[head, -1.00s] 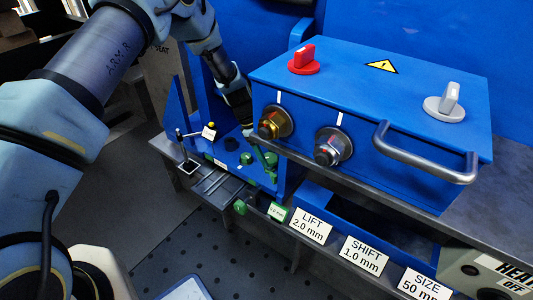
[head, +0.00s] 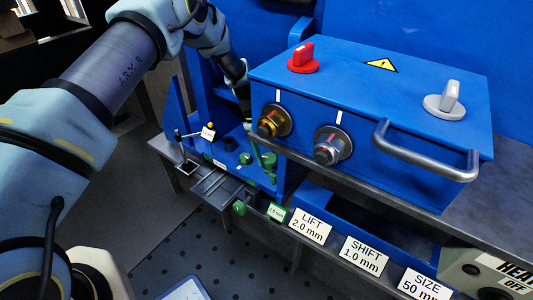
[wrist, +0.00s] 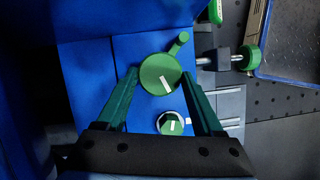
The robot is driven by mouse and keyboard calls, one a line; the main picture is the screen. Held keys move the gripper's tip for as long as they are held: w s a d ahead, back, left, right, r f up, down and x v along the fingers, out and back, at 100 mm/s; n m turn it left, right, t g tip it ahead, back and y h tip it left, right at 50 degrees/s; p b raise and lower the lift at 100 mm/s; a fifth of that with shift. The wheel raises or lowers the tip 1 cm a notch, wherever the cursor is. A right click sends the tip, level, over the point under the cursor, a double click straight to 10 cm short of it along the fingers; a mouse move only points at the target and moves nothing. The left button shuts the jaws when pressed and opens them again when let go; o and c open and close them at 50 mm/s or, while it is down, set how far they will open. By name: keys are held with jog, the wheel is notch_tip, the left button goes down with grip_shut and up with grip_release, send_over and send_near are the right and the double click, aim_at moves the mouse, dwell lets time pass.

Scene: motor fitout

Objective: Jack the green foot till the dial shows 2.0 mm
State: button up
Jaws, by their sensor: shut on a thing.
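My gripper (wrist: 160,75) is shut on a round green knob (wrist: 163,82) with a white mark and a short side handle; one finger is on each side of it. In the head view my gripper (head: 262,158) reaches down beside the blue box, and the arm and box partly hide the grip. A smaller green knob (wrist: 171,123) with a white pointer is between the fingers, nearer the palm; it also shows in the head view (head: 245,158). The small green readout (head: 277,211) is on the bench front; its digits are too small to read surely. A card (head: 309,225) reads LIFT 2.0 mm.
A blue box (head: 370,110) with a red knob, a grey knob and a front handle stands close right of my gripper. Cards for SHIFT (head: 364,254) and SIZE (head: 424,283) line the bench front. A green-ended screw (wrist: 247,58) sticks out beyond the held knob.

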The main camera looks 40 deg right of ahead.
jog(key=shift+f, duration=0.1)
jog(key=o, duration=1.4)
jog(key=n, duration=0.2)
jog(key=n+h, duration=0.1)
jog(key=n, duration=0.1)
jog(key=shift+s+a, duration=0.1)
jog(key=shift+a, duration=0.2)
jog(key=n+t+h, duration=0.1)
jog(key=n, duration=0.2)
jog(key=shift+s+a, duration=0.1)
jog(key=p+v, duration=0.1)
jog(key=v, duration=1.1)
jog(key=shift+w+a+r+m+t+p, duration=0.4)
jog(key=shift+w+a+r+p, duration=0.9)
jog(key=shift+a+r, duration=1)
jog(key=shift+w+a+r+m+t+p, duration=0.4)
jog(key=shift+w+a+r+p, duration=0.55)
jog(key=shift+w+a+r, duration=1)
jog(key=shift+w+a+r+m+t+p, duration=0.35)
jog(key=shift+w+a+r+p, duration=0.75)
jog(key=shift+a+r, duration=1.6)
